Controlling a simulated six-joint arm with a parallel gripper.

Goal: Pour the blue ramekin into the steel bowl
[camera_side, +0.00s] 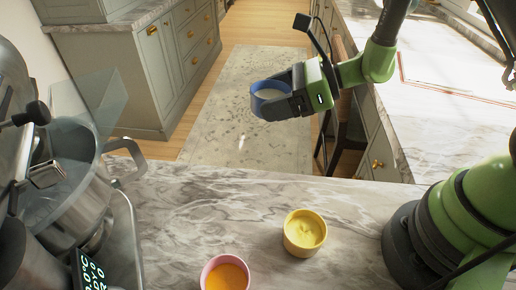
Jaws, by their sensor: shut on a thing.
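The blue ramekin (258,101) is held up in the air by my gripper (281,96). My gripper is shut on the ramekin's right side, and its jaws partly cover it. The bowl's inside is mostly hidden by the shield. The ramekin is well to the right of the bowl and higher in the picture.
A yellow ramekin (304,247) with yellow contents and a pink ramekin (206,268) with orange contents stand on the marble counter (200,215). A machine with a lit display (92,272) stands at the left. The counter between bowl and yellow ramekin is clear.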

